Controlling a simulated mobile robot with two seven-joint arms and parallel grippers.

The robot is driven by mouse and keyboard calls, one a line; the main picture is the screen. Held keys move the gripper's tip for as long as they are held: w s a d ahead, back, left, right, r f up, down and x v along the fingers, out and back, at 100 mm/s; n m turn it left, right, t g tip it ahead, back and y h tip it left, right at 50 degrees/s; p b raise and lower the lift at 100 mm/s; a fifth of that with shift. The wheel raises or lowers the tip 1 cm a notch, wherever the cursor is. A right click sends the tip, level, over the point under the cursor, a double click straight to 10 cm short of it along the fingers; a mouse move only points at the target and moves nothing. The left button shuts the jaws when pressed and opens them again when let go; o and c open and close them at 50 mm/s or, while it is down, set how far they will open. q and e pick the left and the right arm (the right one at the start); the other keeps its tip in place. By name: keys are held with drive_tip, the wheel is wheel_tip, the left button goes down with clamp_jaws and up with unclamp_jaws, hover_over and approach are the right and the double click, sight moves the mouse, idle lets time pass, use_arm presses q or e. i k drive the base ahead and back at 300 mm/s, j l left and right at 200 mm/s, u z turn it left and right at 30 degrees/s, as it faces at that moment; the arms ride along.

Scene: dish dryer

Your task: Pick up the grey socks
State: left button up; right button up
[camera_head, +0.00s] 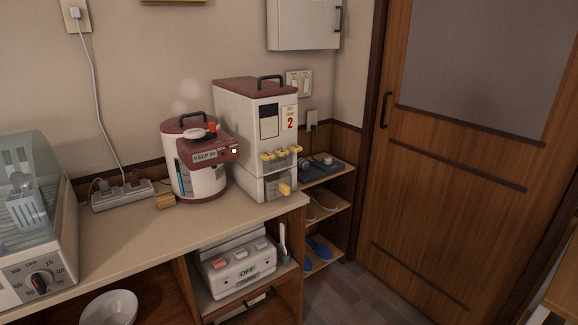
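No grey socks can be made out for certain in the head view. A pale greyish pair of footwear-like items (325,202) lies on the middle level of the small wooden shelf (333,222) beside the door, too small to identify. Blue slippers (318,250) lie on the level below. Dark items (322,167) lie on its top. Neither of my grippers is in view.
A counter (130,236) holds a dish dryer (40,235), a power strip (122,195), a hot-water pot (195,165) and a tall dispenser (258,130). Under it are a white appliance (238,272) and a bowl (108,307). The wooden door (455,190) is shut. Some floor (345,290) is clear.

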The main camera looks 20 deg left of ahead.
sight(303, 164)
drive_tip(key=i+u, duration=0.4)
drive_tip(key=i+l+u, duration=0.25)
drive_tip(key=u, duration=0.15)
drive_tip(key=i+l+u, duration=0.4)
drive_tip(key=i+l, duration=0.55)
drive_tip(key=i+l+u, duration=0.1)
drive_tip(key=i+l, duration=0.4)
drive_tip(key=l, duration=0.15)
drive_tip(key=i+l+u, duration=0.1)
drive_tip(key=i+l, duration=0.4)
drive_tip(key=l, duration=0.15)
